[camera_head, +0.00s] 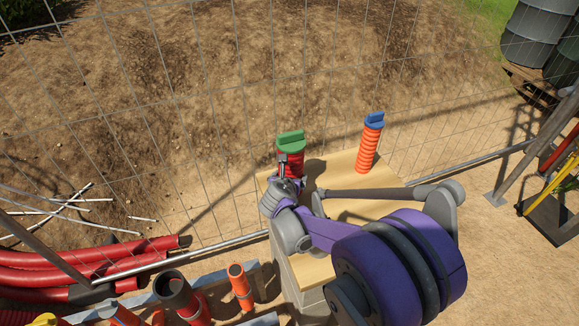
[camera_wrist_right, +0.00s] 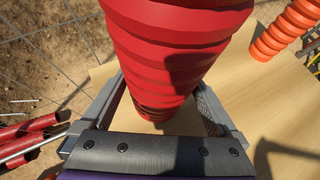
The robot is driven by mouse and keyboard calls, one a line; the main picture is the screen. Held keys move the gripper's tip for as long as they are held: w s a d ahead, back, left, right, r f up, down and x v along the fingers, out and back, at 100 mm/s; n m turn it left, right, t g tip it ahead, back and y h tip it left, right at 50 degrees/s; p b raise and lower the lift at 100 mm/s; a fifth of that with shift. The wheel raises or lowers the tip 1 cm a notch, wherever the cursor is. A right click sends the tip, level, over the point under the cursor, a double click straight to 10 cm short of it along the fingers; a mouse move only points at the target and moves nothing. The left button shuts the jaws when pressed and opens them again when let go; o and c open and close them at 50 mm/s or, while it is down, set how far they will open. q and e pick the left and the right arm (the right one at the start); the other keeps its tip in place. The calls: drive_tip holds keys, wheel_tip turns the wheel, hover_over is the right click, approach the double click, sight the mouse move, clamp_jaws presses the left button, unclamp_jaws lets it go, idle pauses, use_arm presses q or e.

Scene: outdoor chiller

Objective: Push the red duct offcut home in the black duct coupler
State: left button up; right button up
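A red ribbed duct offcut (camera_head: 289,162) with a green cap (camera_head: 290,142) stands upright at the far left of the wooden tabletop. My right gripper (camera_head: 284,160) is at the offcut's near side. In the right wrist view the red duct (camera_wrist_right: 178,60) rises between the two spread fingers of my right gripper (camera_wrist_right: 160,95), with wood showing beside its lower part. Whether the fingertips touch it is hard to tell. A dark open tube end (camera_head: 173,288), possibly the black coupler, is at the lower left of the head view. My left gripper is not in view.
An orange ribbed duct (camera_head: 368,150) with a blue cap stands farther right on the tabletop (camera_head: 345,207). A wire fence (camera_head: 200,130) runs just behind. Large red ducts (camera_head: 90,262) and a short orange duct (camera_head: 240,285) lie or stand at lower left.

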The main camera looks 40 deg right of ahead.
sight(291, 159)
clamp_jaws()
drive_tip(key=shift+r+p, duration=2.5)
drive_tip(key=shift+r, duration=1)
